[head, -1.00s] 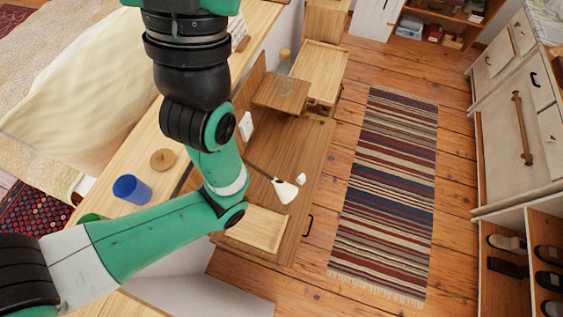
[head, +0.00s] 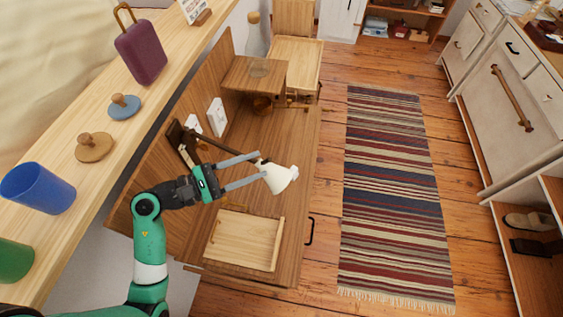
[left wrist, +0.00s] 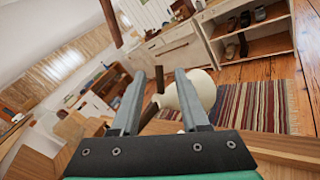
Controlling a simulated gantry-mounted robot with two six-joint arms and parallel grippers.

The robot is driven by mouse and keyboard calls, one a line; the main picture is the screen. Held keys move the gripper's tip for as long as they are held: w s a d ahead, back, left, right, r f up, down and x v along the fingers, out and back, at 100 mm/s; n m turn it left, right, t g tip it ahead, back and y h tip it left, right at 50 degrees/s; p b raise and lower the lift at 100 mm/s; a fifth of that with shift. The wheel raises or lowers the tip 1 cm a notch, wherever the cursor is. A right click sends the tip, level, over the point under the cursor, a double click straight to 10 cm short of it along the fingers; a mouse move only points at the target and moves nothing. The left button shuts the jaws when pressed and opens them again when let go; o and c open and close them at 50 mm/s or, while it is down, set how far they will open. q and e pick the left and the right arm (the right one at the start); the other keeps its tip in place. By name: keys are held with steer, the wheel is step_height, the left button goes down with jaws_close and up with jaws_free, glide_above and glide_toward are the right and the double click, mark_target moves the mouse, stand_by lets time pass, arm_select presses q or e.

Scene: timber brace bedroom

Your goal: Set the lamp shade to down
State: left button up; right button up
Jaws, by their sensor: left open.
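The lamp's white cone-shaped shade (head: 281,178) hangs at the end of a dark arm (head: 220,147) above the wooden desk. The arm comes from a wooden wall bracket at the left. My left gripper (head: 261,167) is open, its two fingers pointing right toward the shade, with the tips close to its left side. I cannot tell whether they touch it. In the left wrist view the shade (left wrist: 199,90) lies beyond the fingers, partly behind the right one. A dark bar shows between the fingers. My right gripper is in neither view.
A shallow wooden tray (head: 243,241) lies on the desk (head: 283,135) below the gripper. A raised wooden shelf (head: 252,76) with a glass stands at the back. A ledge at left holds a blue cup (head: 38,188), wooden-knobbed lids and a purple suitcase. A striped rug (head: 390,190) lies right.

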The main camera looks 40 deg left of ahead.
arm_select(q)
steer(key=shift+w+d+r, duration=0.1)
steer(key=shift+w, duration=0.15)
steer(key=x, duration=0.7)
steer(key=shift+c, duration=0.2)
jaws_close()
steer(key=shift+r, duration=0.1)
stand_by(0.9)
